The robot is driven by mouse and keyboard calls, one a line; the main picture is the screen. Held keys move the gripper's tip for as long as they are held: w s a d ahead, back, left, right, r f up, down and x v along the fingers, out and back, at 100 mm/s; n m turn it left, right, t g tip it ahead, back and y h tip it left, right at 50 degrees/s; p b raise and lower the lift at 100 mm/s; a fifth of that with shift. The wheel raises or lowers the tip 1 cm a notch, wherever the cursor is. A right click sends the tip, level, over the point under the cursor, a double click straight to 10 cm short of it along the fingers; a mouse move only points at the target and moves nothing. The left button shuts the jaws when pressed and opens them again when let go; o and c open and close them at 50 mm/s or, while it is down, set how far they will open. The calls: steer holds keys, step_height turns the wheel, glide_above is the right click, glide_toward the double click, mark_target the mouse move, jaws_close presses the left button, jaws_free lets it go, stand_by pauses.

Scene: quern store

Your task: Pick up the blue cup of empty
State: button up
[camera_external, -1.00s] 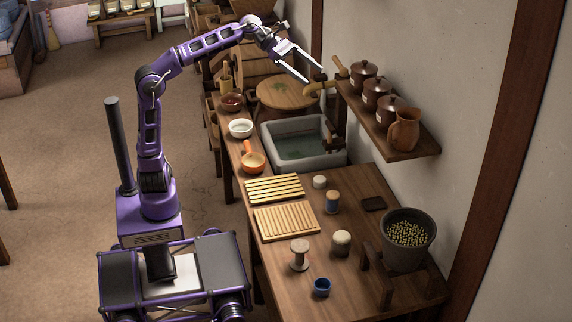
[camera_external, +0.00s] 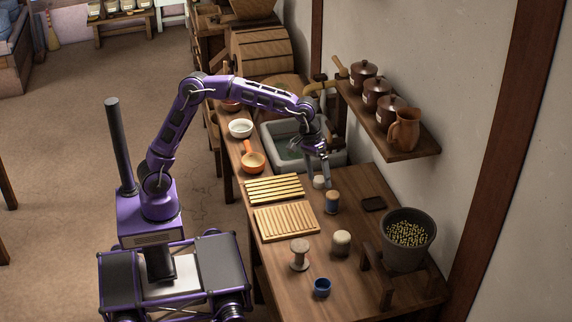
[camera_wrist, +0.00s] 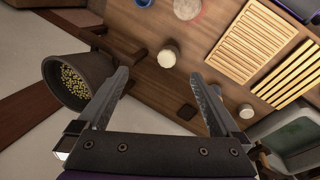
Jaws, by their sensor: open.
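A small blue cup (camera_external: 322,287) stands upright near the front edge of the wooden table (camera_external: 290,300); its dark inside is too small to read. It is cut off at the top edge of the wrist view (camera_wrist: 143,3). My gripper (camera_external: 325,178) points down over the table's far part, near the small white jar (camera_external: 318,182) and well away from the cup. In the wrist view my gripper (camera_wrist: 159,74) has its fingers wide apart with nothing held between them.
A blue jar with a wooden top (camera_external: 332,203), a pale-topped jar (camera_external: 341,242) and a wooden spool (camera_external: 299,254) stand between gripper and cup. Slatted racks (camera_external: 286,222) lie left. A dark pot (camera_external: 407,252) stands right, below a wall shelf (camera_external: 400,137). Bare table surrounds the cup.

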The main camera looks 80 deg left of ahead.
steer(key=s+d+f+m+y, duration=0.3)
steer(key=d+f+m, duration=0.3)
steer(key=f+m, duration=0.3)
steer(key=m+t+y, duration=0.5)
steer(key=m+t, duration=0.5)
steer(key=m, duration=1.7)
glide_toward(328, 283)
steer(key=x, duration=0.1)
steer(key=b+x, duration=0.1)
steer(key=x, duration=0.3)
steer(key=shift+w+a+r, duration=0.1)
steer(key=shift+a+r, duration=0.2)
steer(key=shift+a, duration=0.1)
steer(key=x, duration=0.3)
steer(key=b+x, duration=0.1)
steer(key=x, duration=0.1)
steer(key=shift+d+f, duration=0.35)
steer(key=c, duration=1.4)
